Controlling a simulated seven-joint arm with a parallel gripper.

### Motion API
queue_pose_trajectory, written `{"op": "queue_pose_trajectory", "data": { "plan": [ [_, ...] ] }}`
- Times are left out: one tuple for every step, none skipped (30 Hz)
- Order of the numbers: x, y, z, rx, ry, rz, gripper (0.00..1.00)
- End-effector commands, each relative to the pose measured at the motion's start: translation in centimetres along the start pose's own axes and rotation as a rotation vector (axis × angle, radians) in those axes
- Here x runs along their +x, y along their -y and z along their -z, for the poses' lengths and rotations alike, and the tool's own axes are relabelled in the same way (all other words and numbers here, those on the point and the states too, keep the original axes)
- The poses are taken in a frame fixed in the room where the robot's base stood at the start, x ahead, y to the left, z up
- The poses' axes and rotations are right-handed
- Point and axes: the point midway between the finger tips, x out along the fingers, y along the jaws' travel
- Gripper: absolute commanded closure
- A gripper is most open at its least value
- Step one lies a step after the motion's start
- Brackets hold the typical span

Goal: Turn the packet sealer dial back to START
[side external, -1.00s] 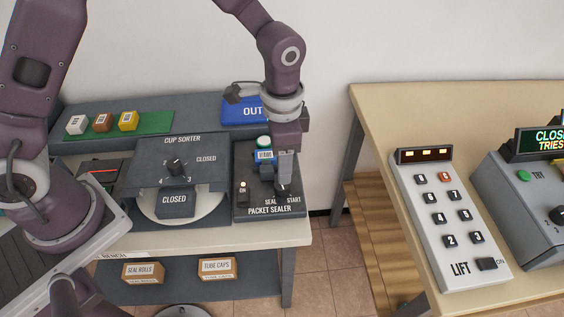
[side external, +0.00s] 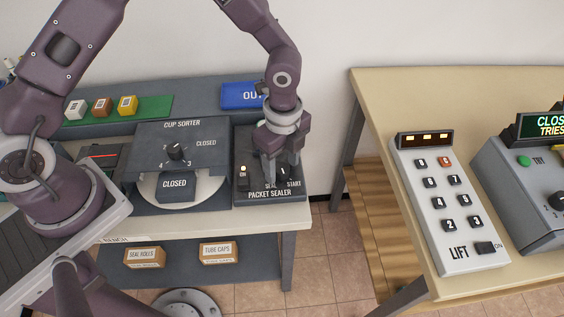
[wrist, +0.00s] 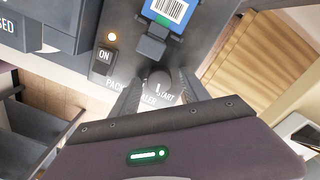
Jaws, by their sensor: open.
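The packet sealer (side external: 243,200) is a dark box at the right end of the bench, with SEAL and START printed near its dial. The dark round dial (wrist: 160,80) shows in the wrist view between my fingertips; it also shows in the side view (side external: 283,174). My gripper (side external: 281,173) is open and points down, one finger on each side of the dial. I cannot tell whether the fingers touch it. In the wrist view START is partly visible just below the dial, but the pointer's setting is unclear. My gripper also shows there (wrist: 160,88).
A blue packet with a barcode (wrist: 167,10) sits on the sealer beyond the dial. The ON switch (wrist: 103,60) and lit lamp are left of it. The cup sorter (side external: 182,135) stands to the left. The lift panel (side external: 440,205) is on the right table.

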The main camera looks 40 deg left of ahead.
Motion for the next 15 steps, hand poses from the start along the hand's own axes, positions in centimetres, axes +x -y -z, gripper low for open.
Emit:
{"op": "queue_pose_trajectory", "data": {
  "plan": [
    [0.01,0.01,0.01,0.000,0.000,0.000,0.46],
    [0.00,0.01,0.01,-0.001,0.000,0.000,0.46],
    [-0.01,0.01,0.01,-0.001,0.000,0.000,0.46],
    [-0.01,0.01,0.01,-0.001,0.000,0.000,0.46],
    [-0.02,0.01,0.01,-0.001,0.000,0.000,0.48],
    [-0.02,0.01,0.01,-0.001,0.000,0.000,0.56],
    [-0.02,0.00,0.01,-0.001,0.000,0.000,0.62],
    [-0.03,0.00,0.01,-0.001,0.000,0.000,0.68],
    [-0.03,0.00,0.02,-0.001,0.000,0.000,0.75],
    [-0.03,0.01,0.02,-0.001,0.000,0.000,0.81],
    [-0.04,0.01,0.02,-0.001,0.000,0.000,0.87],
    [-0.04,0.01,0.02,-0.001,0.000,0.000,0.95],
    [-0.04,0.01,0.02,-0.001,0.000,0.001,1.00],
    [-0.05,0.02,0.02,-0.002,0.000,0.001,1.00],
    [-0.05,0.02,0.02,-0.002,0.000,0.001,1.00]
  ]
}}
